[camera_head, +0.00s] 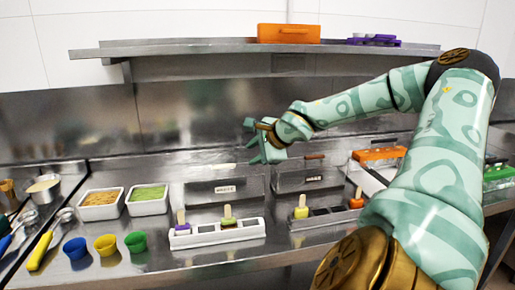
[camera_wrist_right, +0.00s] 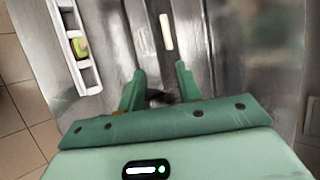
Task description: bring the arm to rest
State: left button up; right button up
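My right arm comes in from the right in the head view, with its elbow high and its forearm pointing left. My right gripper (camera_head: 252,142) is above the counter, over the lidded wells at the back. In the right wrist view my right gripper (camera_wrist_right: 160,80) has its two fingers apart with nothing between them. The metal counter (camera_wrist_right: 225,50) lies below the fingers. My left gripper is in neither view.
A white tray (camera_head: 185,242) with popsicles and a second tray (camera_head: 295,226) stand at the counter's front. Two white containers (camera_head: 148,208), several coloured cups (camera_head: 105,244) and a yellow-handled scoop (camera_head: 40,251) are left. An orange box (camera_head: 288,34) is on the shelf (camera_head: 200,50).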

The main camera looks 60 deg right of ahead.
jog(key=shift+s+a+r, duration=0.2)
jog(key=shift+s+r, duration=0.15)
dwell(0.3)
